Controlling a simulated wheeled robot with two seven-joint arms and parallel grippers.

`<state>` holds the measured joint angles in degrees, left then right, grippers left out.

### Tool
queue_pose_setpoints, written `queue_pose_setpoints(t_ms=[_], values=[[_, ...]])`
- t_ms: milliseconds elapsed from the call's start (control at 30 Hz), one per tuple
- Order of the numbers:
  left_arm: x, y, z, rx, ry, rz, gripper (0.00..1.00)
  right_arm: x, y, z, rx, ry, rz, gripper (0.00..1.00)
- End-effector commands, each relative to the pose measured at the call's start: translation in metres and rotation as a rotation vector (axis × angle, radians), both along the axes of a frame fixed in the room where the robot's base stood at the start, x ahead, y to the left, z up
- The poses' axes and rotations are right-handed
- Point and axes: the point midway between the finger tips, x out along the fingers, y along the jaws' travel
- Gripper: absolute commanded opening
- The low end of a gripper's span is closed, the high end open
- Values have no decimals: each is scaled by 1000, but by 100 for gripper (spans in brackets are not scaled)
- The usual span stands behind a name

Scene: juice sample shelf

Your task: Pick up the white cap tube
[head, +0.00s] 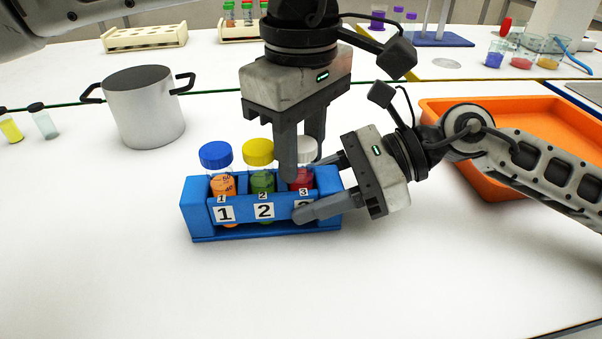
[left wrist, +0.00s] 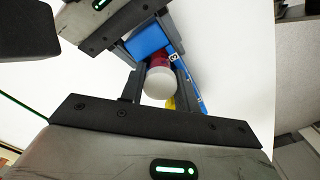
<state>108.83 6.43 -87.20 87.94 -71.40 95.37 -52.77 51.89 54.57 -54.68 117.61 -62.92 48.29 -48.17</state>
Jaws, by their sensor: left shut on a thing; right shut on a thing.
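The white cap tube (head: 304,178) holds red liquid and stands upright in slot 3 of the blue rack (head: 192,214). My left gripper (head: 303,160) comes from above and is shut on this tube, with a finger on either side. In the left wrist view its white cap (left wrist: 160,84) shows between the fingers. My right gripper (head: 318,190) is shut on the right end of the rack, with one finger along its front. The blue cap tube (head: 216,157) and yellow cap tube (head: 258,155) stand in slots 1 and 2. Fingers partly hide the white cap tube.
A steel pot (head: 145,108) stands behind and left of the rack. An orange tray (head: 528,125) lies to the right, behind my right arm. Racks of tubes (head: 145,38) and beakers (head: 520,58) stand on the back tables. The table in front is clear.

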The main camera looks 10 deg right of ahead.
Motion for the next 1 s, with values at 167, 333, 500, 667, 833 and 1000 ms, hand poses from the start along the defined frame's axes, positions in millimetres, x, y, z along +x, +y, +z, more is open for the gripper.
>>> queue_pose_setpoints(t_ms=[167,333,500,667,833,1000], values=[[0,0,1,-1,-1,0,8,0,0,0,0,-1,0,20],[1,-1,18,-2,-4,2,8,0,0,0,0,-1,0,20],[0,-1,59,-3,-4,1,8,0,0,0,0,0,0,20],[0,-1,104,-3,-4,2,8,0,0,0,0,0,0,20],[0,-1,144,-2,-2,1,8,0,0,0,0,0,0,20],[0,0,170,2,-2,3,8,0,0,0,0,-1,0,20]])
